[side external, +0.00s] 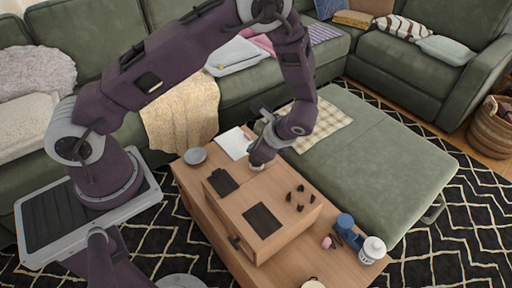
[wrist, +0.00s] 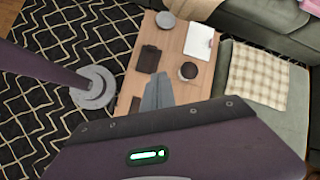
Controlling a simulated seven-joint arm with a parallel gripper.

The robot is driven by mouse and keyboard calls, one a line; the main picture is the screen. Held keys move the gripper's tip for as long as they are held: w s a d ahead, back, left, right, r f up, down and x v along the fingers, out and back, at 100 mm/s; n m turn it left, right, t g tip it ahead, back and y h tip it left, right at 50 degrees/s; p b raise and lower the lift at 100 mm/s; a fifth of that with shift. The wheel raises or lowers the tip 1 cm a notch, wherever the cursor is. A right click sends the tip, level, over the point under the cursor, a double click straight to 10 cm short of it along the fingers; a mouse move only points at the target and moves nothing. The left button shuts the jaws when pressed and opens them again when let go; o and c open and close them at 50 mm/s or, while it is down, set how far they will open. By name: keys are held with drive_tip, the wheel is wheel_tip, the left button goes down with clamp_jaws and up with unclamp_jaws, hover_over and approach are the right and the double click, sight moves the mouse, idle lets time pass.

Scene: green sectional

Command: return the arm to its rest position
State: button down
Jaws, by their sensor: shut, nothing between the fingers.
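My gripper (side external: 258,163) hangs at the end of my bent purple arm, above the wooden coffee table in the side external view. Its fingers are small and partly hidden by the wrist there. In the wrist view my grey gripper fingers (wrist: 158,92) are together with nothing between them. My arm reaches out from its base at the left, across the front of the sofa. The wooden table (side external: 224,220) lies below the gripper. How far the fingertips are above its surface is hard to tell.
A round dark-topped container (wrist: 188,71) stands near the fingers. A green ottoman (side external: 385,165) flanks the table.

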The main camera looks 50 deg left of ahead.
wheel_tip(320, 180, up, 14)
drive_tip(key=s+n+h, duration=0.2)
drive_tip(key=n, duration=0.2)
drive_tip(key=s+d+r+n+t+h, duration=0.2)
drive_tip(key=s+r+n+t, duration=0.1)
drive_tip(key=s+r, duration=0.5)
drive_tip(key=s+d+r+n+t+h, duration=0.2)
drive_tip(key=s+r+n, duration=0.3)
drive_tip(key=s+r, duration=0.3)
drive_tip(key=shift+s+d+t+h, duration=0.15)
drive_tip(key=shift+s+t+h, duration=0.45)
drive_tip(key=shift+s, duration=0.35)
